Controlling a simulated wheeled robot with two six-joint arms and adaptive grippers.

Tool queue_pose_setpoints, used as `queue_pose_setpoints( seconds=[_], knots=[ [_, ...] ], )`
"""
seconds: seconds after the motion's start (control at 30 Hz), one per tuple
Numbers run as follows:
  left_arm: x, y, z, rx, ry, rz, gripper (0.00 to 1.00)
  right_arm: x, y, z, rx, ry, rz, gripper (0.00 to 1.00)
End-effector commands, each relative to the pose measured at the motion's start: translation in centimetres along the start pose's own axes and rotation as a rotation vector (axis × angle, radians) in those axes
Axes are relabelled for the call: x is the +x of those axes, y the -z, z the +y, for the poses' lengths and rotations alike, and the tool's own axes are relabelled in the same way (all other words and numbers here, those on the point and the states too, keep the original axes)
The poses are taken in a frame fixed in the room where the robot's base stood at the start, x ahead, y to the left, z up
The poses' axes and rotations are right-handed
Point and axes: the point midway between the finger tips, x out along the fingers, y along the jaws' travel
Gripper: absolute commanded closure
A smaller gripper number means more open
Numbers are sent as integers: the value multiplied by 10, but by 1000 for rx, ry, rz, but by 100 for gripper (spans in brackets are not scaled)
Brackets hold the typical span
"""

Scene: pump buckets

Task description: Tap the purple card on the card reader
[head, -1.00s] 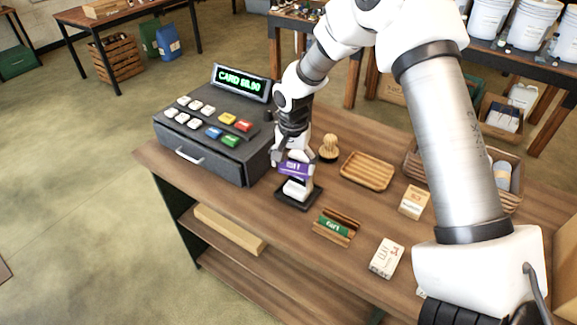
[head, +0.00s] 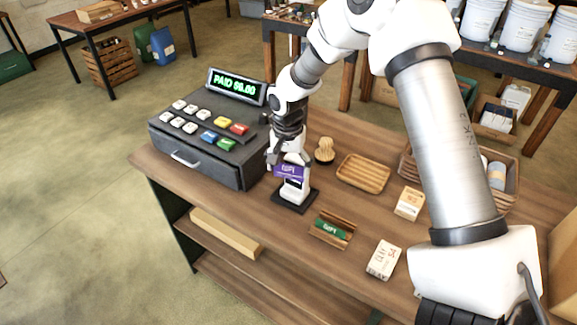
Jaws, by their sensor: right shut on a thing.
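My right gripper (head: 289,156) is shut on the purple card (head: 289,171) and holds it upright against or just in front of the upper part of the card reader (head: 293,191). Whether they touch is not clear. The reader is white on a black base, on the wooden counter. The dark cash register (head: 205,140) stands left of it, and its green display (head: 237,84) reads "PAID" with an amount. My left gripper is not in view.
A green card sits in a wooden holder (head: 333,228) right of the reader. A wooden stamp (head: 324,151), a wooden tray (head: 363,172), a small box (head: 409,203) and a white clay box (head: 384,260) stand on the counter. Baskets are behind at right.

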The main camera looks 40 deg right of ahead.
Motion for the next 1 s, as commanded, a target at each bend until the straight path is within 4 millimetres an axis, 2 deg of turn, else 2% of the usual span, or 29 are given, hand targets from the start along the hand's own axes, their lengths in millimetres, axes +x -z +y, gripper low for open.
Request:
queue_pose_setpoints(
  seconds=[0.7,0.83,1.0],
  knots=[
    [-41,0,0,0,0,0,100,-49,-64,-18,-2,0,2,27],
    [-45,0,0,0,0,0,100,-53,-74,-20,-2,-1,0,27],
    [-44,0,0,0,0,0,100,-52,-76,-21,0,0,0,27]
  ],
)
